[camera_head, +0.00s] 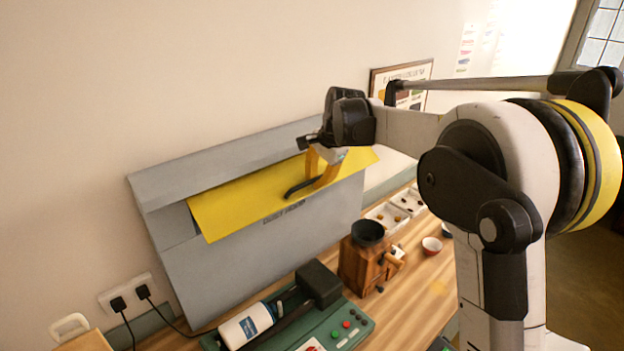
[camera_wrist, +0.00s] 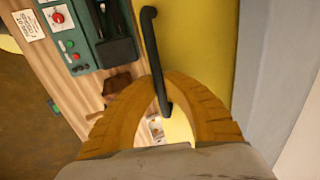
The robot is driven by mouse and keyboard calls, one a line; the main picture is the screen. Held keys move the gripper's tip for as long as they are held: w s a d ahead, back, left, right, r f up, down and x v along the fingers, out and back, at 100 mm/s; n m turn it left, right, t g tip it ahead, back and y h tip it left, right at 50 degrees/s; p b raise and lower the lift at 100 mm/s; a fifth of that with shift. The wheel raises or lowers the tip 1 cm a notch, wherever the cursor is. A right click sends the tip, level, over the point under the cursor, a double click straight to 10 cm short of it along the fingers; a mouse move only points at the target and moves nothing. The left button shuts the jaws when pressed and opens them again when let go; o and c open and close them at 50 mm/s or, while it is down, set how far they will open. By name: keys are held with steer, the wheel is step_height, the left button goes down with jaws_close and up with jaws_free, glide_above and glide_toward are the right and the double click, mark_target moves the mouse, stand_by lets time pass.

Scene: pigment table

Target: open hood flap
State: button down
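The hood (camera_head: 270,260) is a large grey box against the wall. Its yellow flap (camera_head: 240,205) stands out from the grey front at a tilt, with a dark gap along its upper left edge. The flap also fills the upper middle of the wrist view (camera_wrist: 200,45). A black bar handle (camera_head: 297,190) is on the flap; it runs down between my fingers in the wrist view (camera_wrist: 151,40). My gripper (camera_head: 318,182) has yellow fingers, and their tips close around the handle in the wrist view (camera_wrist: 167,82). Part of the handle is hidden by the fingers.
A green machine (camera_head: 340,325) with a white bottle (camera_head: 245,326) and a wooden grinder (camera_head: 362,265) stand on the wooden table before the hood. White trays (camera_head: 388,216) and a small red bowl (camera_head: 432,246) are to the right. Plugs (camera_head: 130,298) are in the wall at left.

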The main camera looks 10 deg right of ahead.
steer(key=shift+r+g, duration=0.3)
steer(key=shift+r, duration=0.2)
steer(key=shift+s+d+r+p, duration=0.1)
steer(key=shift+s+r+p, duration=0.1)
steer(key=shift+r+p, duration=0.4)
steer(key=shift+r, duration=0.15)
steer(key=c, duration=1.5)
jaws_free()
steer(key=v, duration=1.2)
steer(key=shift+s, duration=0.1)
